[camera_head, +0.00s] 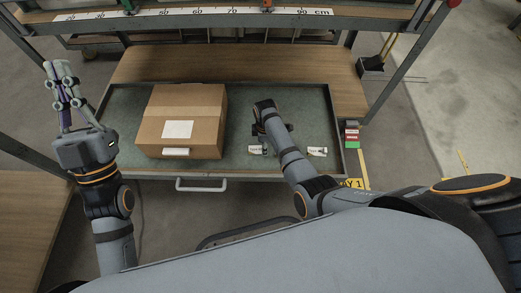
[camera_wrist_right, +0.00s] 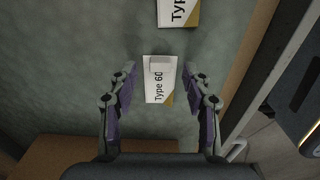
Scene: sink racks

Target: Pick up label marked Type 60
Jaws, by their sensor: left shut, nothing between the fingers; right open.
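The label marked Type 60 (camera_wrist_right: 157,88) lies on the green drawer floor in the right wrist view. It is white with a tan corner and a small raised pale block at one end. My right gripper (camera_wrist_right: 159,76) is open, with one finger on each side of this label and gaps between. In the head view a label (camera_head: 256,149), apparently the same one, lies beside my right wrist, with its print too small to read. My left gripper (camera_head: 60,70) is shut and empty, raised left of the drawer.
A closed cardboard box (camera_head: 207,98) stands in the left half of the open drawer (camera_head: 110,115). The second label (camera_head: 317,151) lies near the drawer's front right corner. The drawer's front wall and handle (camera_head: 202,186) are close to my right arm.

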